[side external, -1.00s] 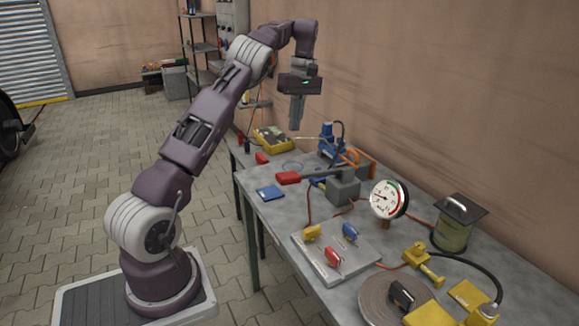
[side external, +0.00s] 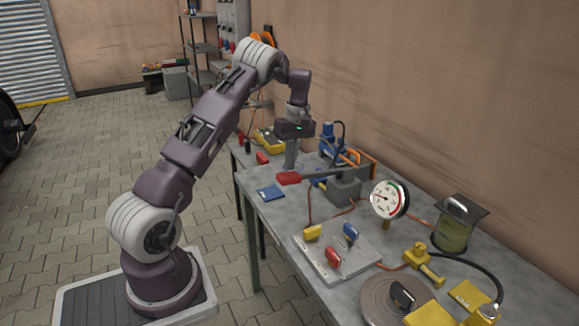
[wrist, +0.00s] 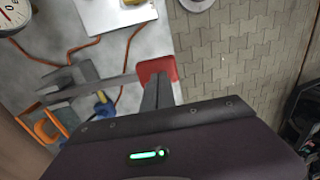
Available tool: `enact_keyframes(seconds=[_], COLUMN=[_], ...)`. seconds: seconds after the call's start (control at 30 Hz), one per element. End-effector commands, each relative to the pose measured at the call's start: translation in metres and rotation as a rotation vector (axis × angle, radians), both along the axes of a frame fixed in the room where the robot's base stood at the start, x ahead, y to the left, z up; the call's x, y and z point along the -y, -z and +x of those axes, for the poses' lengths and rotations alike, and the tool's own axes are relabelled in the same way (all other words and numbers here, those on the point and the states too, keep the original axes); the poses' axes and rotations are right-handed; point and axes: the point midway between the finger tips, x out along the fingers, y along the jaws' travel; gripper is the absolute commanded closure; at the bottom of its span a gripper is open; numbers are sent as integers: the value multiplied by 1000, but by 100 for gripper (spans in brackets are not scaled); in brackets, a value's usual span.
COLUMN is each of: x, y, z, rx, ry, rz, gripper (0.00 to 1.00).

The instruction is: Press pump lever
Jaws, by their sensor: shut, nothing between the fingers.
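The pump lever has a red handle (side external: 289,178) on a grey bar that runs right to a grey pump block (side external: 344,189) on the workbench. In the wrist view, the red handle (wrist: 157,71) lies just beyond my fingertips. My gripper (side external: 290,170) points down with its fingers shut and empty, right at the red handle. It also shows in the wrist view (wrist: 156,82), its fingertips over the handle. I cannot tell whether the tips touch the handle or hover just above it.
A round pressure gauge (side external: 389,199) and a plate (side external: 336,252) with yellow, red and blue levers stand on the bench. A blue valve unit (side external: 330,145) is behind the lever. A blue card (side external: 270,193) lies near the front edge. A coiled hose (side external: 385,300) is in front.

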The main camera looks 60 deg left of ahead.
Motion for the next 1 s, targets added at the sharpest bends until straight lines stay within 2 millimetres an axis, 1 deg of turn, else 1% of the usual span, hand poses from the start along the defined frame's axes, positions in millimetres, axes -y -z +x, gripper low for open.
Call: enact_keyframes(seconds=[0.03,0.1,0.2,0.53,0.67,0.77,0.87,1.0], x=[0,0,0,0,0,1,0,1], y=[6,12,16,17,21,30,42,65], z=[-1,-2,-2,-2,-4,-8,-12,-17], rx=[-2,-1,0,2,20,58,115,209], ry=[0,0,1,0,-2,-3,-6,-8], rz=[-2,-2,-1,-1,-3,-4,-4,-6], gripper=[100,100,100,100,100,100,100,100])
